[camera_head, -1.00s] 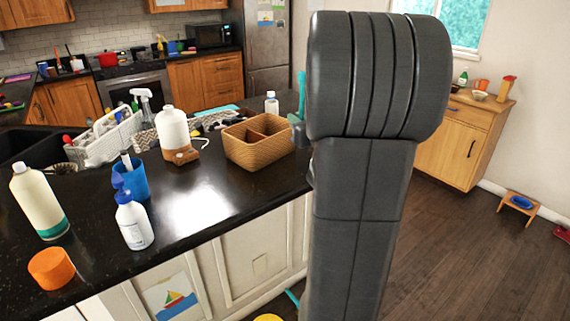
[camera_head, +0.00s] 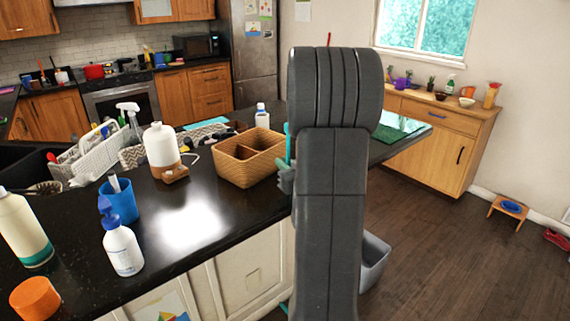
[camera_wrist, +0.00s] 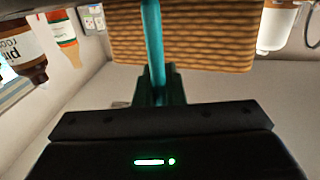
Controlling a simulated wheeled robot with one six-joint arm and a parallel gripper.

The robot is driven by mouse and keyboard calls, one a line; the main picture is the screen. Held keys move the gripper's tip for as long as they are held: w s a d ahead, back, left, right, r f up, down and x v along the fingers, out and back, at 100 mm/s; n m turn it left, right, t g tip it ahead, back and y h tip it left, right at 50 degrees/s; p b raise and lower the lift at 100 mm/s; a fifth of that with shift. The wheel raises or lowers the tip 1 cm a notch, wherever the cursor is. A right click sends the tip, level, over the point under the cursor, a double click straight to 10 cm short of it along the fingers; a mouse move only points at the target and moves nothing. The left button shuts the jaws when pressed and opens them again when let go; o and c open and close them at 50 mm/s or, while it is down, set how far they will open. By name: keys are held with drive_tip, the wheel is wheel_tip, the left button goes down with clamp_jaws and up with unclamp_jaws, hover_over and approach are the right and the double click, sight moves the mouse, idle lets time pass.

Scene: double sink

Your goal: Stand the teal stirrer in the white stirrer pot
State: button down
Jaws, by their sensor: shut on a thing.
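My gripper (camera_head: 287,178) shows partly past the left edge of my arm, beside the right end of the wicker basket (camera_head: 236,174). It is shut on the teal stirrer (camera_head: 288,146), which stands roughly upright in the jaws. In the wrist view, the stirrer (camera_wrist: 153,45) rises from between the fingers (camera_wrist: 158,90), in front of the basket's woven side (camera_wrist: 215,40). I cannot pick out the white stirrer pot in either view. My arm hides part of the counter behind it.
The dark counter (camera_head: 190,225) holds a blue cup (camera_head: 119,205), a pump bottle (camera_head: 122,248), a white bottle on a brown base (camera_head: 160,146) and a white rack (camera_head: 85,160). A green mat (camera_head: 400,133) lies right of my arm.

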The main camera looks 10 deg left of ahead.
drive_tip(key=shift+f, duration=0.15)
drive_tip(key=c, duration=1.9)
unclamp_jaws()
drive_tip(key=shift+b, duration=0.3)
drive_tip(key=shift+c, duration=0.2)
drive_tip(key=o, duration=0.4)
drive_tip(key=shift+r+p, duration=0.25)
drive_tip(key=shift+p, duration=0.1)
drive_tip(key=b+v, duration=0.2)
drive_tip(key=v, duration=1)
drive_tip(key=shift+d+f+b, duration=0.1)
drive_tip(key=shift+b, duration=0.3)
